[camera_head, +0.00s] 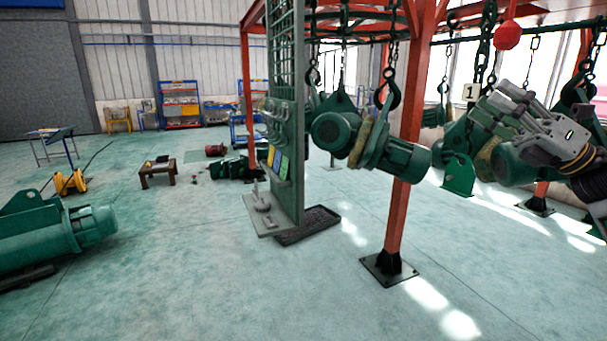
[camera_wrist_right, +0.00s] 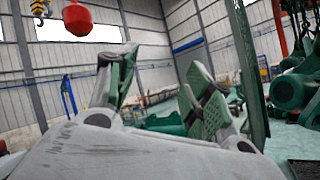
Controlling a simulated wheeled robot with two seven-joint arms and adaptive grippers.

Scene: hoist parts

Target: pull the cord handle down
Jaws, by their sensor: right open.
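The cord handle looks like a red ball (camera_head: 507,35) hanging at the upper right of the head view, with a short piece of red cord above it. It also shows in the right wrist view (camera_wrist_right: 77,20), at the upper left. My right gripper (camera_head: 497,100) comes in from the right edge, below the ball and apart from it. Its two fingers are spread in the wrist view (camera_wrist_right: 165,88), with nothing between them. The ball is beyond and left of the fingers there. My left gripper is not in view.
Green hoists (camera_head: 340,132) hang on chains and hooks under a red frame with a post (camera_head: 408,160). A grey-green tool panel (camera_head: 287,130) stands left. The floor in front is mostly clear.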

